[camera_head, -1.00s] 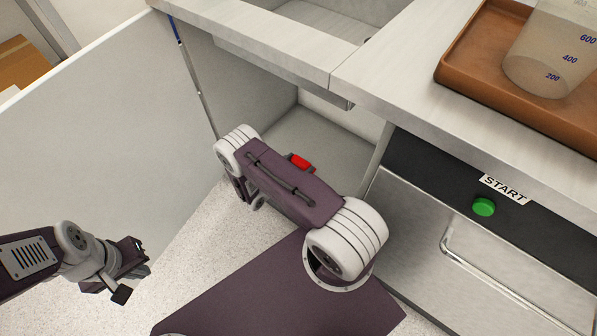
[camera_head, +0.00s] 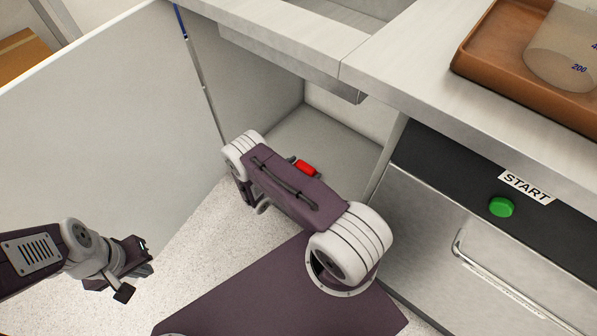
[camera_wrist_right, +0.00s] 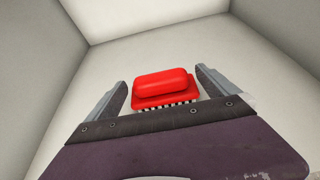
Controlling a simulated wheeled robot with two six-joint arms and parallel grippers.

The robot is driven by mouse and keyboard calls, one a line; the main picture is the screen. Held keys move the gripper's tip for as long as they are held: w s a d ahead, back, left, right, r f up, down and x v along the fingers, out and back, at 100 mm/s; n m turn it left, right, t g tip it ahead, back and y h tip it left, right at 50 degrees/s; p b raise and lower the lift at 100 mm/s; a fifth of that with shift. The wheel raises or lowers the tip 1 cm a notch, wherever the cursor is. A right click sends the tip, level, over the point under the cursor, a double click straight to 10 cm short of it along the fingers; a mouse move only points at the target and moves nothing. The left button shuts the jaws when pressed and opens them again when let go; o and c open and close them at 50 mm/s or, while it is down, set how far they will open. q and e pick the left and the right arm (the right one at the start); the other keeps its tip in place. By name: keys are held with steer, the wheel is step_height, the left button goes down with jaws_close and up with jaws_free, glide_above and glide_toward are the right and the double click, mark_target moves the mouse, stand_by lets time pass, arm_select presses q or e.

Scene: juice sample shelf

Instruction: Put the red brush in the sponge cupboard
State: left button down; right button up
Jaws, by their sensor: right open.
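The red brush (camera_head: 307,168) is inside the open cupboard (camera_head: 335,140) under the counter, partly hidden by my right arm in the head view. In the right wrist view the brush (camera_wrist_right: 165,88) has its handle up and its pale bristles down, and appears to rest on the cupboard floor. My right gripper (camera_wrist_right: 161,80) is open, with one finger on each side of the brush and gaps between.
The cupboard door (camera_head: 90,120) stands wide open at the left. A dishwasher-like front (camera_head: 470,250) with a green START button (camera_head: 502,207) is at the right. A brown tray (camera_head: 485,65) with a beaker (camera_head: 565,60) stands on the counter (camera_head: 400,70). The cupboard floor around the brush looks clear.

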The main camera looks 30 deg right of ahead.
steer(key=p+v, duration=0.4)
steer(key=v, duration=0.8)
steer(key=s+a+r+m+g+y, duration=0.1)
steer(key=s+a+r+m+y, duration=0.1)
steer(key=r+m, duration=0.5)
steer(key=s+a+r+m+y, duration=0.2)
steer(key=s+r+m+y, duration=0.3)
steer(key=r+m+y, duration=0.1)
steer(key=s+a+r+m+g+y, duration=0.1)
steer(key=s+a+r+m+y, duration=0.1)
steer(key=r+m+y, duration=0.3)
step_height(320, 180, up, 5)
steer(key=s+m, duration=0.1)
steer(key=m, duration=0.2)
steer(key=shift+s+a+m+g, duration=0.3)
steer(key=shift+s, duration=0.05)
steer(key=shift+s+f, duration=0.1)
steer(key=shift+f, duration=0.05)
